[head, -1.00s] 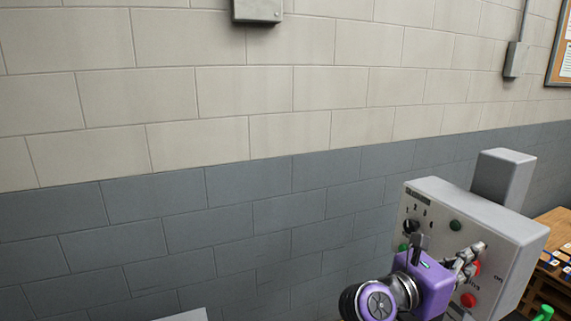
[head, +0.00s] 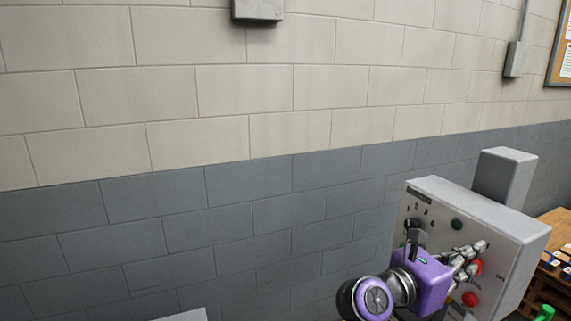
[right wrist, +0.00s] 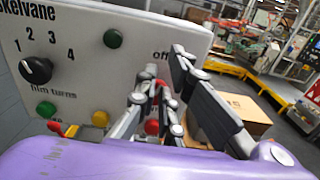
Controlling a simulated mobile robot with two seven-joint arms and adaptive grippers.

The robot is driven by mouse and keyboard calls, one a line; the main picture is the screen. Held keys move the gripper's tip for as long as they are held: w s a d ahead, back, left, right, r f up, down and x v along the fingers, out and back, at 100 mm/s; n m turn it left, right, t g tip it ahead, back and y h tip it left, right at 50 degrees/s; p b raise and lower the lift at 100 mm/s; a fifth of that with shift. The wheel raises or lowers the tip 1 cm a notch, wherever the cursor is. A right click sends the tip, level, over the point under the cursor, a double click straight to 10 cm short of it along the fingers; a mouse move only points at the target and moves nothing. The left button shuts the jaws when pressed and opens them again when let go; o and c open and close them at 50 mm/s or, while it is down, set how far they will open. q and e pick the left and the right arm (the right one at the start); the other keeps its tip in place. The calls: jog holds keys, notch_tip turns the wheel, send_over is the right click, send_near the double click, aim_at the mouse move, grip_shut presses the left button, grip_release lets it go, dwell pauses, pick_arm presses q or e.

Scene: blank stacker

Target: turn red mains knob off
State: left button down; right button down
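The red mains knob (head: 477,267) is on the sloping light grey control panel (head: 517,240) at the lower right of the head view. It is partly hidden by the fingers of my purple right gripper (head: 477,257). In the right wrist view, the fingers of this gripper (right wrist: 165,68) stand apart in front of the panel, near the printed "off". Some red of the knob (right wrist: 160,88) shows between and behind them. I cannot tell whether the fingers touch it. My left gripper is not in view.
A black selector knob (right wrist: 36,70) numbered 1 to 4 and a dark green button (right wrist: 113,39) are on the panel. Another red button (head: 469,299) sits low on it. A cardboard box (right wrist: 240,115) and a yellow-edged platform lie beyond. A block wall stands behind.

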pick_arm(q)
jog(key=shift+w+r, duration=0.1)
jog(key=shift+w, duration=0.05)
pick_arm(e)
jog(key=shift+w, duration=0.25)
